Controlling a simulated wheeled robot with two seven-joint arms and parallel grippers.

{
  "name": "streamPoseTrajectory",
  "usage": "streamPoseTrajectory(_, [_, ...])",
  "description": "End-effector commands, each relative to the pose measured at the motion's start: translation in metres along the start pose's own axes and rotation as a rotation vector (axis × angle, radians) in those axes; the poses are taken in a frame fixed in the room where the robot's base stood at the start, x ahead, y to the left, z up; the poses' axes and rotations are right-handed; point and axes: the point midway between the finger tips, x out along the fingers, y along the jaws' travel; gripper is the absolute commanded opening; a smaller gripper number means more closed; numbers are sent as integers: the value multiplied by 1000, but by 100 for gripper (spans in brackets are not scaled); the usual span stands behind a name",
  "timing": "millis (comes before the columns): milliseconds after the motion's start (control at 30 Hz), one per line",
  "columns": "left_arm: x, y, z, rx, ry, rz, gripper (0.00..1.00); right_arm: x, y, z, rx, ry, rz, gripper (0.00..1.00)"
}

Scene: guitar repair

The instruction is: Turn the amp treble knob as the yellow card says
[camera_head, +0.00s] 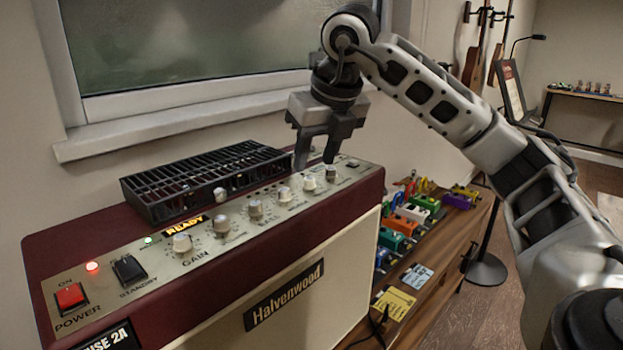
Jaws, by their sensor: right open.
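The maroon and cream amp (285,310) stands under the window, with a row of several pale knobs along its top panel. The nearest one is labelled GAIN (181,242). The lettering by the farther knobs is too small to read, so I cannot tell for sure which is treble. The yellow card (394,303) lies on the wooden bench to the right of the amp; its writing is not legible. My right gripper (316,162) is open and points down, just above or behind the far-end knobs (309,183). I cannot tell whether it touches one. My left gripper is out of view.
A black vent grille (205,180) rises behind the knobs. The red power switch (70,297) and black standby switch (129,269) are at the panel's near end. Several coloured pedals (411,212) and a blue-white card (417,276) sit on the bench (455,245).

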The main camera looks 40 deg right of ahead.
Motion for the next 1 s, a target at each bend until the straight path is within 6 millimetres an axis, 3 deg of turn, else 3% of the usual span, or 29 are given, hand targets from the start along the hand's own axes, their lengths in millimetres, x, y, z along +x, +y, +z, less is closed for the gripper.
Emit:
streamPoseTrajectory(200, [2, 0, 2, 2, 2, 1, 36, 30, 0, 0, 0, 2, -1, 40])
streamPoseTrajectory(600, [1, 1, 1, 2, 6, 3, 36, 38, 0, 0, 0, 0, 0, 40])
streamPoseTrajectory(633, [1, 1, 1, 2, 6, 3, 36, 38, 0, 0, 0, 0, 0, 37])
streamPoseTrajectory(767, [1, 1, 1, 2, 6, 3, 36, 38, 0, 0, 0, 0, 0, 1])
streamPoseTrajectory(1000, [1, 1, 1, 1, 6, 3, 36, 38, 0, 0, -5, 0, 2, 0])
